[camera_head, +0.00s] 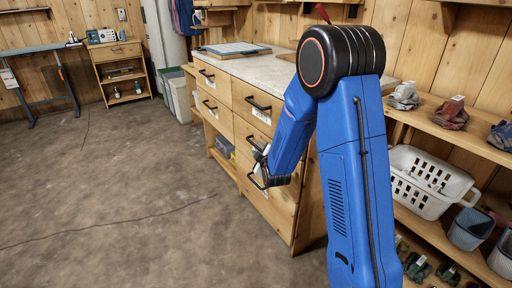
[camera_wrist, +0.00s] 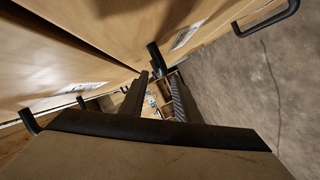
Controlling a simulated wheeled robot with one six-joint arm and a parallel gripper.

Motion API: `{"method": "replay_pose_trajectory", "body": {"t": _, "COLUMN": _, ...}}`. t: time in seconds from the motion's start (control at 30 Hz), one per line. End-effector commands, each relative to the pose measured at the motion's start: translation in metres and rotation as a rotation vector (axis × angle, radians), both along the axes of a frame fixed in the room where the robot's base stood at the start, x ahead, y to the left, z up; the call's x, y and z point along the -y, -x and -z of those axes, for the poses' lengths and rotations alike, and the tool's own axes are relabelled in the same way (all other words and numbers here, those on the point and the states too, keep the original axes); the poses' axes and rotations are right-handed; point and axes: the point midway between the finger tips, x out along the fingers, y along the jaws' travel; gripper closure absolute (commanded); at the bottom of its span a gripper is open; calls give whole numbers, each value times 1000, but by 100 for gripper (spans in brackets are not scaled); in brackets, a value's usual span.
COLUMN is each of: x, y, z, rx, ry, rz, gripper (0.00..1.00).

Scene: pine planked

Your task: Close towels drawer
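The wooden cabinet (camera_head: 228,122) has several drawers with black bar handles and small white labels. The labels are too small to read, so I cannot tell which is the towels drawer. My gripper (camera_head: 262,170) is at the right column of drawers, close to the lower handles, and partly hides them. In the wrist view my gripper (camera_wrist: 159,82) has its two dark fingers apart, with no object clearly held between them. A black handle (camera_wrist: 154,57) stands just beyond the fingertips, near a labelled drawer front (camera_wrist: 205,28). Whether the fingers touch it is unclear.
A pale worktop (camera_head: 255,66) with a blue-edged board tops the cabinet. At the right, shelves hold a white basket (camera_head: 425,177) and grey-blue bins (camera_head: 470,228). Bins (camera_head: 180,95) stand beyond the cabinet. The grey floor (camera_head: 110,190) at the left is mostly clear, with thin dark lines across it.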

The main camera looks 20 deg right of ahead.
Motion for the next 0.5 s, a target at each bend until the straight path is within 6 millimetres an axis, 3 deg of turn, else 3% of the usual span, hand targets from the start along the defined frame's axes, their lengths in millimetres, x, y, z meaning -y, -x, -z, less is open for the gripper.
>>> {"method": "replay_pose_trajectory", "body": {"t": 0.3, "x": -1, "y": 63, "z": -14, "rx": 0, "ry": 0, "rz": 0, "gripper": 71}}
{"method": "replay_pose_trajectory", "body": {"t": 0.5, "x": -1, "y": 91, "z": -20, "rx": 1, "ry": 0, "rz": 1, "gripper": 71}}
